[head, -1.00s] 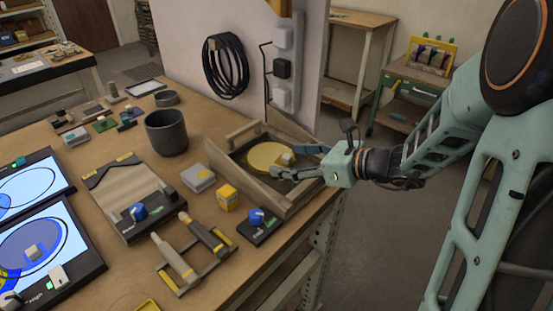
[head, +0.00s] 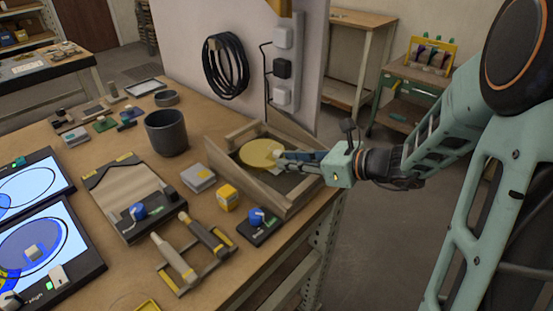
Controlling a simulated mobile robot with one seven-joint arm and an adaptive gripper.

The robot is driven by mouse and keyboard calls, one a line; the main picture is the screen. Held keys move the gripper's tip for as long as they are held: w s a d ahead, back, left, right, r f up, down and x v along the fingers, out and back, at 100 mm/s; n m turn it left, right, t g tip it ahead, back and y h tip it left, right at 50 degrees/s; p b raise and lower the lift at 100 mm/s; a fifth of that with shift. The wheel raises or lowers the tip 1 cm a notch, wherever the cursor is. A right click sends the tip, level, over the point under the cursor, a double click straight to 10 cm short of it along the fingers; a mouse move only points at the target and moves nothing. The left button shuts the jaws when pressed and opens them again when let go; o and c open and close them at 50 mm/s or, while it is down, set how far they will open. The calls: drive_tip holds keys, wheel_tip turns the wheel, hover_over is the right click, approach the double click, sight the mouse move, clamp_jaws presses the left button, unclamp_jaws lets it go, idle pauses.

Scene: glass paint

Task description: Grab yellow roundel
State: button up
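The yellow roundel (head: 258,153) is a flat yellow disc at the open wooden tray (head: 283,202) on the right of the workbench. My gripper (head: 279,157) reaches in from the right, with its fingers closed together at the roundel's right edge. It looks shut on that edge, and the fingertips hide the part between them. The disc seems slightly raised above the tray floor, but I cannot tell the gap.
A dark cup (head: 166,133) stands left of the tray. A yellow block (head: 228,197), a grey block (head: 197,178) and a blue-knobbed box (head: 258,224) sit in front. A wall panel (head: 190,45) stands behind the tray.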

drive_tip(key=o, duration=2.1)
